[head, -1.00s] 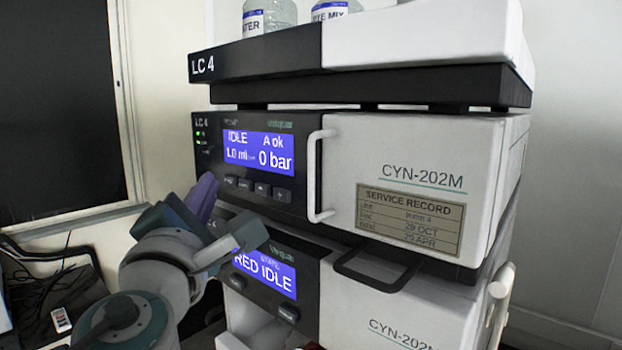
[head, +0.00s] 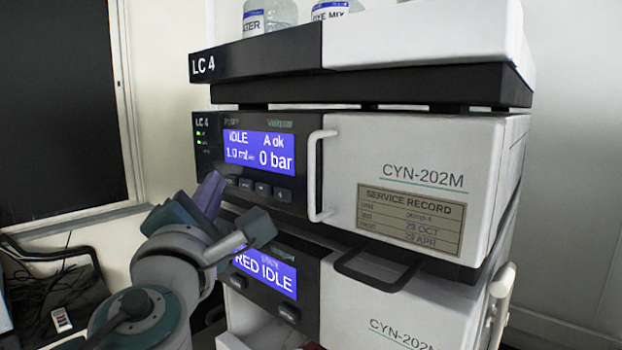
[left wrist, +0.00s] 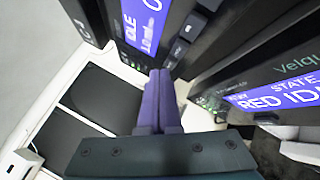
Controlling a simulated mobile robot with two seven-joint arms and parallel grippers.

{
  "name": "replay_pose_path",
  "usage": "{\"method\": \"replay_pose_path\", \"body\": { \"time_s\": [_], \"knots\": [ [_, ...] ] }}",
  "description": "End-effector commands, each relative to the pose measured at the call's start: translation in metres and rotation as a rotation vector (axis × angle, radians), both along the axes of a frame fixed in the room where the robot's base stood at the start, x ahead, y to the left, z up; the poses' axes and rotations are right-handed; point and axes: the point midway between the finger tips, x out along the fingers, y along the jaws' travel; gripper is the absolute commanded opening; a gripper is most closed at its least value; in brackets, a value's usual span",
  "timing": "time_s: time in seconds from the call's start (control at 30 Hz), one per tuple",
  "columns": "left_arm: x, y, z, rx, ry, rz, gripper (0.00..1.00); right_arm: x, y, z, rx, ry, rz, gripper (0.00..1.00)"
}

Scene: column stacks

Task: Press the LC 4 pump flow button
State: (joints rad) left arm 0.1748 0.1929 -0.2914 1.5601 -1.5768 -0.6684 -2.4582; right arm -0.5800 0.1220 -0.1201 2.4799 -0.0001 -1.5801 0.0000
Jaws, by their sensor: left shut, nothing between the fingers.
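The LC 4 pump (head: 207,150) is the upper black-and-white module. Its blue screen (head: 259,152) reads IDLE, A ok, 1.0 ml and 0 bar. A row of small dark buttons (head: 262,188) lies under the screen; their labels are too small to read. In the left wrist view the buttons (left wrist: 192,27) run down toward the fingertips. My left gripper (head: 213,182) is shut and empty, its purple fingers pointing up just left of the leftmost button. The shut fingers also show in the left wrist view (left wrist: 159,76). I cannot tell whether they touch the panel. My right gripper is not in view.
Below the pump is another module with a blue screen (head: 264,270) ending in RED IDLE. A white handle (head: 315,178) sticks out right of the pump's buttons. Bottles (head: 266,18) stand on the top tray. A dark window (head: 55,110) is on the left.

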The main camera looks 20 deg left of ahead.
Motion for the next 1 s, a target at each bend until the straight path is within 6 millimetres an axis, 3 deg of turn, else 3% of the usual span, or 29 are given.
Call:
{"method": "replay_pose_path", "body": {
  "time_s": [1.0],
  "knots": [
    [0.0076,-0.0034,-0.0001,0.000,0.000,0.000,0.00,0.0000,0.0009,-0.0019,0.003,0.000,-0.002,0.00]
  ]
}}
